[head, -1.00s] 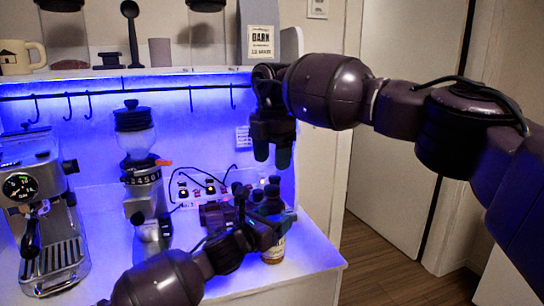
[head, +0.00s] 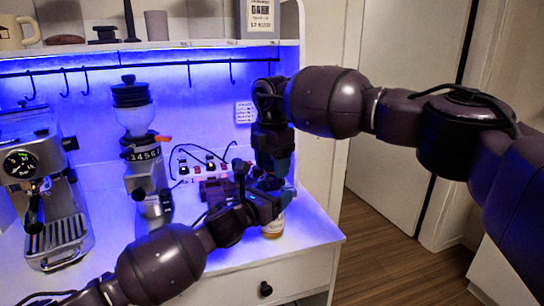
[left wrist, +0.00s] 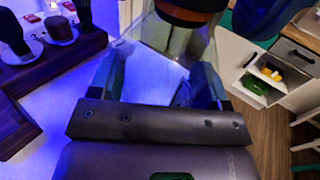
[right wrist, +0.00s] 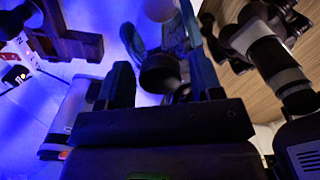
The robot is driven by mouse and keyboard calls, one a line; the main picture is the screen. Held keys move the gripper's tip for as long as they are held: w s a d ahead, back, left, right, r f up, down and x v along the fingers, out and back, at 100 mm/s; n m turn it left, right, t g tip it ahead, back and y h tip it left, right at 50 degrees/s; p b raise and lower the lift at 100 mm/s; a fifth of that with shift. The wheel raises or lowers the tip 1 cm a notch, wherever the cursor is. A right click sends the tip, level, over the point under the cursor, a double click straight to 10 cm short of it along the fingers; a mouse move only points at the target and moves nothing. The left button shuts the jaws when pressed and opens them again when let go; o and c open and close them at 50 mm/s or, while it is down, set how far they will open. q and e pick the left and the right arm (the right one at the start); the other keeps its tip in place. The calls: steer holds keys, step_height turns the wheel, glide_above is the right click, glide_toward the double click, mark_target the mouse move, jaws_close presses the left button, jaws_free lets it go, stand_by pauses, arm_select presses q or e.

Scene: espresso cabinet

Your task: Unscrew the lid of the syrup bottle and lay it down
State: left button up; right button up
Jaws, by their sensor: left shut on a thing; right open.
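The syrup bottle (head: 273,228) stands on the white counter near its right front corner. In the head view only its lower part with a pale label shows; the grippers hide the rest. My left gripper (head: 270,200) is shut on the bottle from the side. In the left wrist view clear glass (left wrist: 178,40) shows beyond its fingers. My right gripper (head: 273,172) points down, open, just above the left one at the bottle's top. In the right wrist view a dark round piece, apparently the lid (right wrist: 160,72), lies between its fingers; contact cannot be told.
A coffee grinder (head: 145,160) and an espresso machine (head: 45,185) stand to the left. A power strip with cables (head: 208,168) lies behind the grippers. A rail with hooks (head: 130,67) runs under the shelf. The front middle counter is clear.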

steer(key=shift+c, duration=0.4)
steer(key=c, duration=0.8)
steer(key=n, duration=1)
steer(key=shift+n, duration=0.3)
steer(key=shift+c, duration=0.2)
steer(key=n, duration=0.5)
steer(key=shift+r+n, duration=0.1)
steer(key=shift+n, duration=0.2)
steer(key=n, duration=0.6)
steer(key=shift+a, duration=0.1)
steer(key=o, duration=1)
